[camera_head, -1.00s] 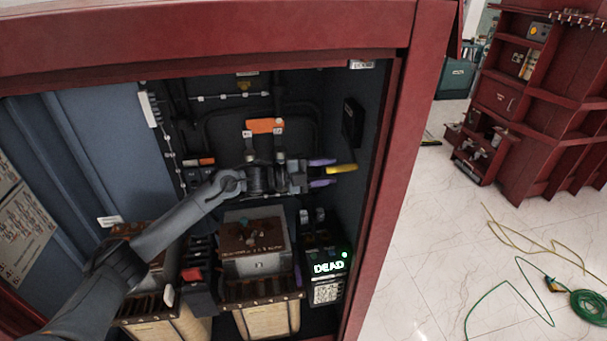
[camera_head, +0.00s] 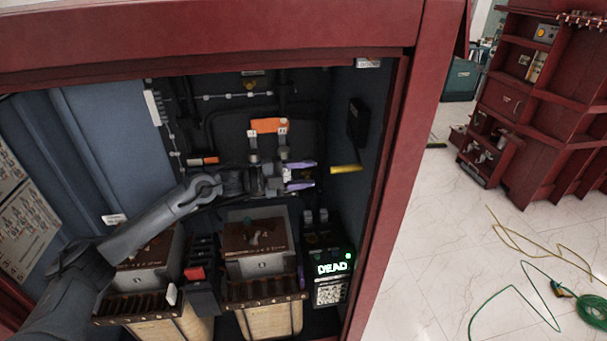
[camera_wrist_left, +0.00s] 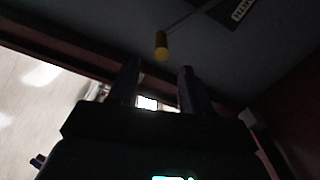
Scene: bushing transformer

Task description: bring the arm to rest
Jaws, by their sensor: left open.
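My left arm comes in from the left and reaches into the open red cabinet (camera_head: 388,200). My left gripper (camera_head: 301,175) is open and empty, with its two purple-tipped fingers pointing right. A yellow handle (camera_head: 346,169) sticks out at the cabinet's right inner wall, just beyond the fingertips and apart from them. In the left wrist view the dark fingers (camera_wrist_left: 158,88) stand apart, and the yellow handle (camera_wrist_left: 161,46) hangs on a thin rod beyond them. My right gripper is not in view.
Below the arm stand a brown-topped transformer (camera_head: 254,249) and a meter reading DEAD (camera_head: 333,268). An orange block (camera_head: 268,126) sits on the back wall above the gripper. The red cabinet frame bounds the opening. A green hose (camera_head: 592,311) lies on the floor outside.

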